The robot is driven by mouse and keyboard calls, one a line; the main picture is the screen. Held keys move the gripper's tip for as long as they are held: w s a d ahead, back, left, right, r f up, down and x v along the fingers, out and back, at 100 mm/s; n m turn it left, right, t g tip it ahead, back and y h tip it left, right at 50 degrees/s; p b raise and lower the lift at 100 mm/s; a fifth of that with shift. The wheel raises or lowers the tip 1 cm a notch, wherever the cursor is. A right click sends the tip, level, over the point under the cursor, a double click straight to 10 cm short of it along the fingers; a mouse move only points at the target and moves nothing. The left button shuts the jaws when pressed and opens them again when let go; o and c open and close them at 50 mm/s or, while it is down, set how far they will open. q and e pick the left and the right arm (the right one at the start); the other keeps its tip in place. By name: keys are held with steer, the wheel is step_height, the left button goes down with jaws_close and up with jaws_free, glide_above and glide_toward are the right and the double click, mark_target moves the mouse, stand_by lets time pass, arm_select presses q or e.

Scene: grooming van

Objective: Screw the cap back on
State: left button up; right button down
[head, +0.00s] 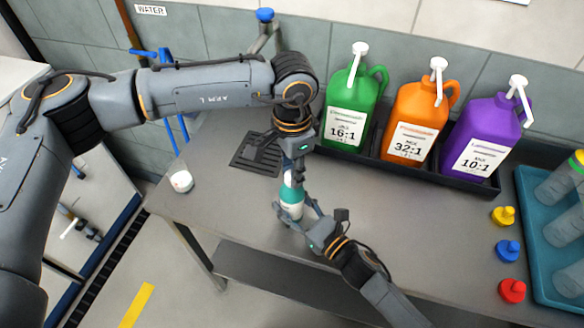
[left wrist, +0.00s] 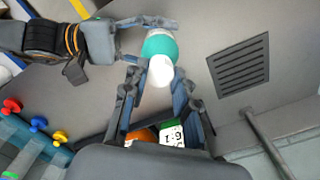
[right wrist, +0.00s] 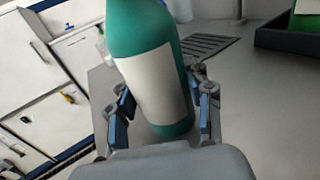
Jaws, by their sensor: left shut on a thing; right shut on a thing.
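The teal bottle (head: 291,194) with a white label is on the grey counter, below my left gripper. My right gripper (head: 303,215) is shut around its body; in the right wrist view, the bottle (right wrist: 150,70) sits between the fingers and its top is out of frame. My left gripper (head: 292,166) points down over the bottle's top. In the left wrist view, my left gripper (left wrist: 160,80) is shut on a white cap (left wrist: 161,70), in line with the teal bottle top (left wrist: 160,45). I cannot tell whether the threads are engaged.
Green (head: 347,108), orange (head: 417,120) and purple (head: 487,130) pump jugs stand in a black tray at the back. A small white jar (head: 181,181) is left.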

arm_select(q)
steer(key=o, duration=0.7)
steer(key=shift+r, duration=2.25)
steer(key=shift+c, duration=0.5)
